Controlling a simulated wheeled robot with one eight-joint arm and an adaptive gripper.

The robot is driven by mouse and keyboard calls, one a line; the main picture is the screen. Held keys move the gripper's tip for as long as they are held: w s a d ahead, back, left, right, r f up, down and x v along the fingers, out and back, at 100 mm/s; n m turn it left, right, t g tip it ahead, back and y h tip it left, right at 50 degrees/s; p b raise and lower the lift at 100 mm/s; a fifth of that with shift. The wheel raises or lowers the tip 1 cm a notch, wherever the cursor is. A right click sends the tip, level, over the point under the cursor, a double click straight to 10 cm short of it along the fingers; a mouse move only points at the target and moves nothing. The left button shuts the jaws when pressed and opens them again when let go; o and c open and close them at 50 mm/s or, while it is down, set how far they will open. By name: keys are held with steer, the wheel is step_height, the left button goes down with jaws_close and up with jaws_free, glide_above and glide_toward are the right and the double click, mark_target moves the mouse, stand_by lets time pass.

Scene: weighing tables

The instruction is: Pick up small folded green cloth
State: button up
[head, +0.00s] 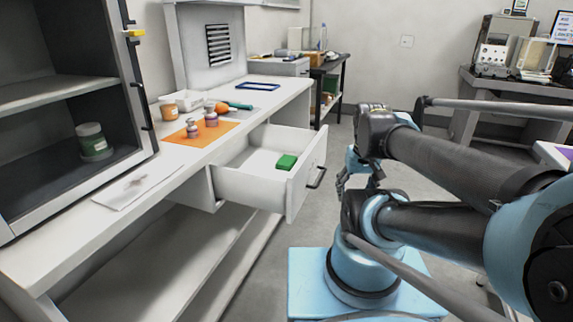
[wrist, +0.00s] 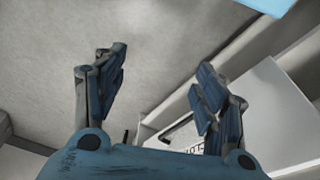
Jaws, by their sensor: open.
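The small folded green cloth (head: 287,162) lies inside the open white drawer (head: 245,190), near its front panel. My gripper (head: 358,176) is to the right of the drawer in the head view, partly hidden by my own arm. In the wrist view my gripper (wrist: 155,85) is open, with nothing between its fingers. The drawer front with its dark handle (wrist: 178,128) shows beyond the fingers in the wrist view. The cloth does not show in the wrist view.
An orange mat (head: 180,138) with small bottles lies on the white bench (head: 150,188). A dark cabinet (head: 60,90) holding a green-labelled jar (head: 92,142) stands at left. The drawer juts out from the bench. Grey floor is free beyond it.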

steer(key=o, duration=0.5)
steer(key=w+a+r+n, duration=0.2)
steer(key=w+r, duration=0.3)
steer(key=w, duration=0.1)
steer(key=shift+w+r+n, duration=0.15)
steer(key=shift+r+n, duration=0.2)
steer(key=shift+n, duration=0.05)
step_height(320, 180, up, 4)
steer(key=n+g, duration=0.2)
steer(key=n, duration=0.9)
glide_above(287, 160)
steer(key=f, duration=1)
steer(key=shift+w+a+f, duration=0.15)
steer(key=shift+w+f, duration=0.05)
steer(key=shift+f, duration=0.2)
steer(key=shift+s+f, duration=0.15)
steer(key=shift+f, duration=2.5)
